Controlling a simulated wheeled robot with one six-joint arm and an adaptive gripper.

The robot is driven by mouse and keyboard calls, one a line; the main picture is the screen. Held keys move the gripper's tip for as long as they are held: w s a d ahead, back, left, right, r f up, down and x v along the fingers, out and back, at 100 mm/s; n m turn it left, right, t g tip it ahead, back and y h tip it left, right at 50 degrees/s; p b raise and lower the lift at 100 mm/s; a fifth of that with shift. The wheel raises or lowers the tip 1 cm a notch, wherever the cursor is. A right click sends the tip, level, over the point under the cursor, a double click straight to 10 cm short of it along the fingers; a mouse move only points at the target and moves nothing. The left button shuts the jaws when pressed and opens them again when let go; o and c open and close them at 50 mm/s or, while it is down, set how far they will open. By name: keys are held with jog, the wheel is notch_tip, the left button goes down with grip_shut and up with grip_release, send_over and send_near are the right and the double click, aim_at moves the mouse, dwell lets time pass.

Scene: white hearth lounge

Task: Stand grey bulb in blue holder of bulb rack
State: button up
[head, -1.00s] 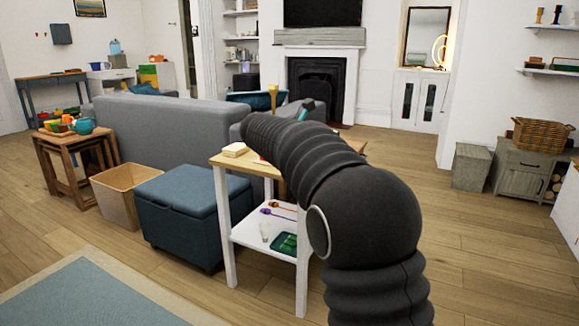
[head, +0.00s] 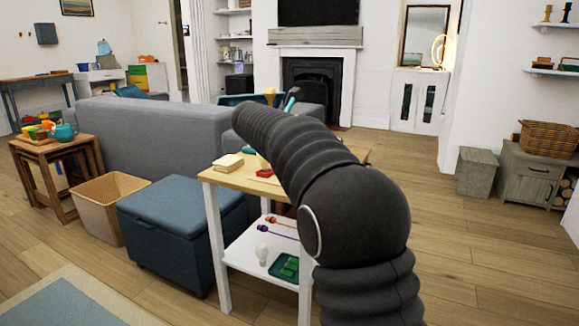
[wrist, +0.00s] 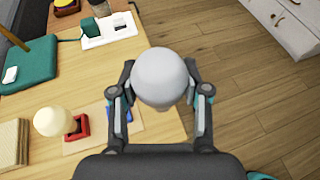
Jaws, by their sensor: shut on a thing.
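In the wrist view my gripper (wrist: 163,96) is shut on the grey bulb (wrist: 164,76), whose round globe faces the camera. The bulb is held above the table top, near its right edge. The bulb rack (wrist: 93,142) is a light wooden board on the table, below and left of the held bulb. Its blue holder (wrist: 118,114) shows partly beside the left finger; the rest is hidden. In the head view my arm hides the gripper and grey bulb.
A white block with sockets (wrist: 109,31) and a teal item (wrist: 30,65) lie farther back on the table (head: 228,178). A cream stack (wrist: 12,143) lies at left. The lower shelf (head: 240,254) holds a white bulb (head: 262,252) and a green tray (head: 284,266).

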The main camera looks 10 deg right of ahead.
jog(key=shift+w+a+f+b, duration=0.25)
jog(key=shift+w+a+f, duration=0.4)
jog(key=shift+w+f, duration=0.8)
jog(key=shift+w+a+f+b, duration=0.2)
jog(key=shift+w+a+f, duration=0.5)
jog(key=shift+w+f, duration=0.75)
jog(key=shift+w+a+f+b, duration=0.25)
jog(key=shift+w+a+f, duration=0.6)
jog(key=shift+f, duration=0.95)
jog(key=shift+w+d, duration=0.2)
jog(key=o, duration=1.1)
jog(key=shift+f, duration=0.1)
jog(key=shift+s+a+r, duration=0.1)
jog(key=shift+a+r, duration=0.1)
jog(key=p+v, duration=0.1)
jog(key=v, duration=1)
jog(key=shift+s+a, duration=0.25)
